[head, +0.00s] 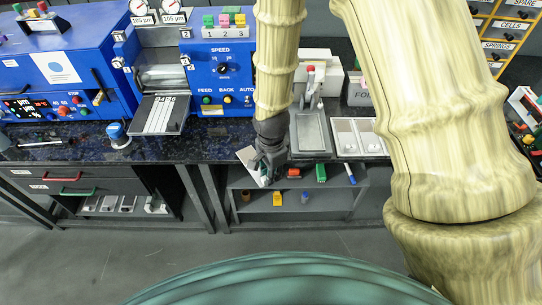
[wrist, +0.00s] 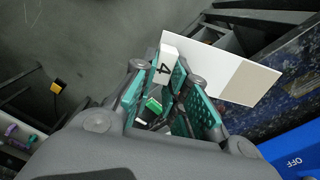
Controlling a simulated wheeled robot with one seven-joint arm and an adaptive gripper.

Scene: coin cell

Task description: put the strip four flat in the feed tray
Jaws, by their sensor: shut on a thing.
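My gripper (head: 268,170) hangs at the front edge of the dark bench, shut on strip four (head: 247,156). In the wrist view, strip four (wrist: 225,72) is a thin white plate with a tan end and a white block marked 4. My gripper (wrist: 178,88) has its teal pads at this block, and the plate sticks out to the right, tilted in the picture. The feed tray (head: 142,127) appears to be the dark sloped tray in front of the blue machine, left of my gripper. Several pale strips lie side by side on it; their labels are too small to read surely.
The blue machine (head: 222,72) has FEED, BACK and AUTO controls. A blue-topped knob (head: 116,131) stands left of the tray. A grey metal tray (head: 310,132) and white trays (head: 345,138) lie right of my gripper. A low shelf (head: 330,197) holds small coloured items.

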